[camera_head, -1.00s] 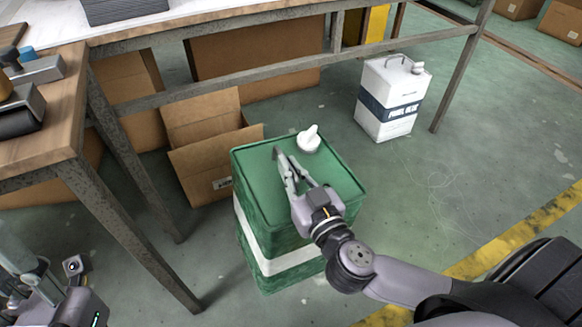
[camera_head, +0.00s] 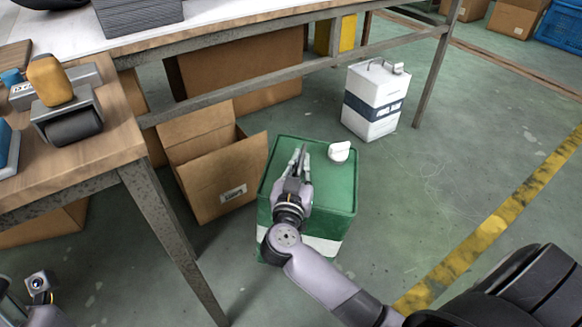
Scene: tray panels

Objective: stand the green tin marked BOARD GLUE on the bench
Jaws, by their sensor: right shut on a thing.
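The green tin (camera_head: 329,187) is a large box-shaped can with a white cap on its top and a white band round its side. No lettering shows on the faces I see. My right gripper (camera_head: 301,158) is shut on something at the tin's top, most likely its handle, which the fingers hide. I cannot tell whether the tin's base touches the floor. The bench (camera_head: 110,149) has a wooden top and grey metal legs, at the left and back. Of my left arm only a part shows at the bottom left; its gripper is not in view.
Grey stacked sheets (camera_head: 140,14) lie at the back. An open carton (camera_head: 215,172) is left of the tin. A white tin (camera_head: 374,100) stands on the floor behind.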

